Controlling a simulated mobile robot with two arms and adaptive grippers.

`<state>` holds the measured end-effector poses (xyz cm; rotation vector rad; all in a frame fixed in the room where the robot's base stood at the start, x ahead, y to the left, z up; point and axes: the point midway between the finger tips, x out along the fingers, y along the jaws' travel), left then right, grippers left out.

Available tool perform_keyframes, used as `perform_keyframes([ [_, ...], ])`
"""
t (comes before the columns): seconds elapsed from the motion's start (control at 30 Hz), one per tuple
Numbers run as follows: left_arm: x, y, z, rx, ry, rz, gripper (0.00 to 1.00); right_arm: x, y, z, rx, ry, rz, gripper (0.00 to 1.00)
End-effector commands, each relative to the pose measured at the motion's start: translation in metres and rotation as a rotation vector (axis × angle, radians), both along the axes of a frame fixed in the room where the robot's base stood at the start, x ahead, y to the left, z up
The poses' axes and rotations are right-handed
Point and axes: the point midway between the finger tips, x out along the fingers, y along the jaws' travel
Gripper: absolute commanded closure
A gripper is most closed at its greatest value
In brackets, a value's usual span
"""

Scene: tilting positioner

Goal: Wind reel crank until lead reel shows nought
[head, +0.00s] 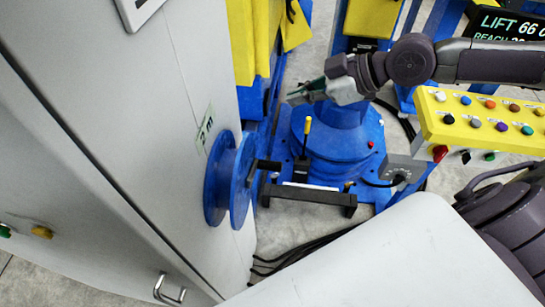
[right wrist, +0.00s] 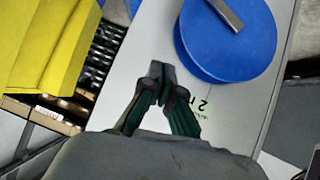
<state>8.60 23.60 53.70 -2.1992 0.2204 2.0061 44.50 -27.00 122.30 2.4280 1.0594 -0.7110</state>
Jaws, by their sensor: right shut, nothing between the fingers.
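The blue lead reel (head: 212,180) is mounted on the side of a grey cabinet. Its dark crank (head: 264,165) sticks out to the right from the reel's face. A small pale label (head: 204,129) is beside the reel; it seems to read "2 m", but it is small and turned. In the right wrist view the reel (right wrist: 232,45), crank arm (right wrist: 225,14) and label (right wrist: 203,107) also show. My right gripper (head: 294,95) is shut and empty, above and right of the reel, apart from the crank. My left gripper is not in view.
The grey cabinet (head: 110,130) fills the left. A blue positioner base (head: 340,150) with a black bracket (head: 310,197) stands right of the reel. A yellow button panel (head: 480,118) is at the right. Black cables (head: 290,254) lie on the floor below.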

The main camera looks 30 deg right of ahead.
Motion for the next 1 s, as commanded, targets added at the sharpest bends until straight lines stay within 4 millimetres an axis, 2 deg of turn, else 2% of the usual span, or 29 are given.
perform_keyframes([
  [0.03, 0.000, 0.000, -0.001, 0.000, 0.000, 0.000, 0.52, -0.018, -0.002, -0.023, -0.034, 0.077, 0.014, 1.00],
  [0.1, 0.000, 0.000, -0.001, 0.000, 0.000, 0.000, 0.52, -0.035, -0.004, -0.041, -0.059, 0.147, 0.026, 1.00],
  [0.23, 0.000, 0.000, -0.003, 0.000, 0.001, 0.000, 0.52, -0.048, -0.004, -0.056, -0.076, 0.200, 0.036, 1.00],
  [0.53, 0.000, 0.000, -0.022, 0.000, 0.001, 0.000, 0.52, -0.037, 0.009, -0.078, -0.071, 0.198, 0.035, 1.00],
  [0.87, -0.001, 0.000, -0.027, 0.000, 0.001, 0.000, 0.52, -0.025, 0.023, -0.089, -0.065, 0.191, 0.036, 1.00],
  [1.0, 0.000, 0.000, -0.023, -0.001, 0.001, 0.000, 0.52, -0.019, 0.028, -0.096, -0.065, 0.191, 0.032, 1.00],
])
